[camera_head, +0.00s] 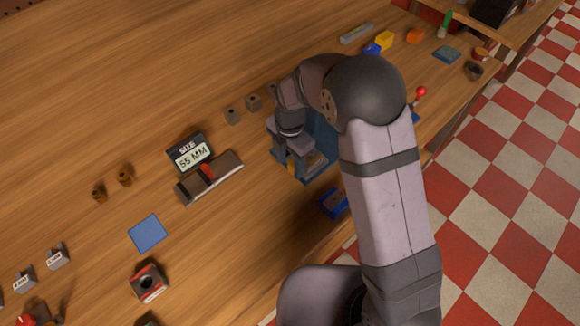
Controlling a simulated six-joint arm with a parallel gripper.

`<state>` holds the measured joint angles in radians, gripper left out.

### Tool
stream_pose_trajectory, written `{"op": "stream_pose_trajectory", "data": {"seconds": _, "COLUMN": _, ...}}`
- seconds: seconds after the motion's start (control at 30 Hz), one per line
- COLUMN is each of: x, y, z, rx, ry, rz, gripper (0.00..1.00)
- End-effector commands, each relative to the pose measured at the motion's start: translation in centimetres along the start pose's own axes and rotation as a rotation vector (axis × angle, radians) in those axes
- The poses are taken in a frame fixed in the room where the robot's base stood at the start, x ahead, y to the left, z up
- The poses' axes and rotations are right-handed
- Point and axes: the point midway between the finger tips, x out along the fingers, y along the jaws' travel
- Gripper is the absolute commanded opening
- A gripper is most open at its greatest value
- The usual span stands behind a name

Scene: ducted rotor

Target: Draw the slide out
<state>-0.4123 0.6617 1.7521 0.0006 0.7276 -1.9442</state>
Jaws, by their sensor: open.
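My gripper (287,160) points down over a blue fixture (322,140) near the front edge of the bench. Its jaws are open, with nothing visible between them. My arm covers much of the fixture. A red ball knob (421,91) shows just right of my arm; I cannot tell what it is joined to. I cannot make out the slide for certain, as it may be hidden by my gripper and arm. I cannot tell whether the fingers touch the fixture.
A small blue bin (334,203) sits at the front edge. A blue mat (147,234) lies farther left. Small grey blocks (233,116) stand behind. The back left is clear.

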Motion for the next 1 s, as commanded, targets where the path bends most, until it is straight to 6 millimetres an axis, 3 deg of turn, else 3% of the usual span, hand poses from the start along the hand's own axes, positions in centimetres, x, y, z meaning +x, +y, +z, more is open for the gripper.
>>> {"op": "stream_pose_trajectory", "data": {"seconds": 0.4, "x": -4.6, "y": 0.0, "z": -0.1, "rx": 0.0, "ry": 0.0, "rz": 0.001, "gripper": 0.47}}
{"op": "stream_pose_trajectory", "data": {"seconds": 1.0, "x": -5.1, "y": -0.3, "z": 0.0, "rx": 0.023, "ry": 0.0, "rz": 0.0, "gripper": 0.47}}
